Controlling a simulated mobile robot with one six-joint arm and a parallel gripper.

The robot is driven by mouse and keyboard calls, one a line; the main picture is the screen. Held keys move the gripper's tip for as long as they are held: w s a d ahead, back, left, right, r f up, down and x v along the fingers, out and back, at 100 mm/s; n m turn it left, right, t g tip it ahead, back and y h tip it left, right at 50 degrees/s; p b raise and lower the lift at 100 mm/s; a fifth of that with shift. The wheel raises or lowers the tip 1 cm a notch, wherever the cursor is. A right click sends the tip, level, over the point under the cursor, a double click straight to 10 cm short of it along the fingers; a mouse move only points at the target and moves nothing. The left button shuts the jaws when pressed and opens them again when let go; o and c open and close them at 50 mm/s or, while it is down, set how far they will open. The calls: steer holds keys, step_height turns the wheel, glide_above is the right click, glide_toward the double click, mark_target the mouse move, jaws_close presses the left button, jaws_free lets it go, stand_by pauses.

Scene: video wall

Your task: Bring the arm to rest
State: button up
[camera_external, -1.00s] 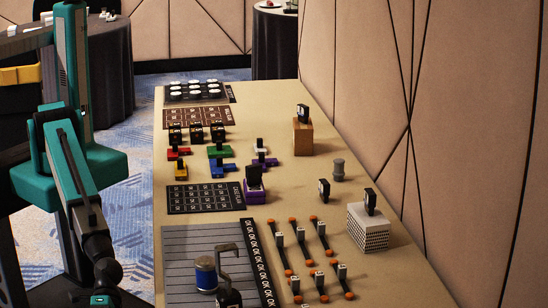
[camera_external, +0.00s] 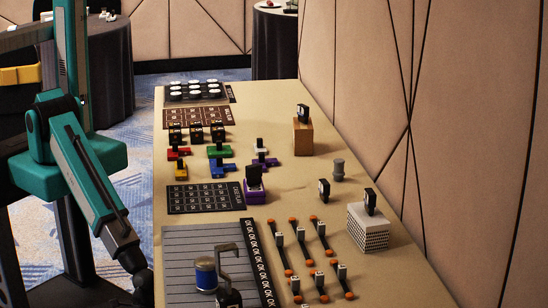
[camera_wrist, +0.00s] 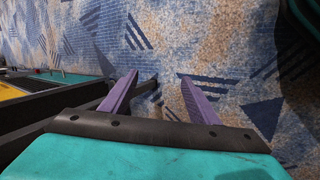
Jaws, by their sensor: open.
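My arm, teal and black, stands at the left of the table in the external view, its lower link slanting down to the right beside the table's left edge. My gripper is out of sight there, below the frame or behind the arm. In the wrist view my gripper (camera_wrist: 168,82) shows two purple fingers spread apart. Nothing is between them, and the blue patterned carpet lies beyond.
The long tan table (camera_external: 290,180) carries several small objects. A blue can (camera_external: 206,273) stands on a grey slatted board (camera_external: 190,240) near the arm. A patterned wall (camera_external: 450,120) borders the table's right side. A dark-clothed round table (camera_external: 108,65) stands behind.

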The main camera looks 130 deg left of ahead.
steer(key=s+a+m+g+y, duration=0.2)
steer(key=s+a+m+g, duration=0.1)
steer(key=s+a, duration=0.6)
steer(key=s+a+f+m+g+y, duration=0.1)
steer(key=s+a+m+g+y, duration=0.2)
steer(key=s+a, duration=0.7)
steer(key=s+g+p, duration=0.1)
steer(key=s+g, duration=0.1)
steer(key=s, duration=0.4)
steer(key=shift+m, duration=0.3)
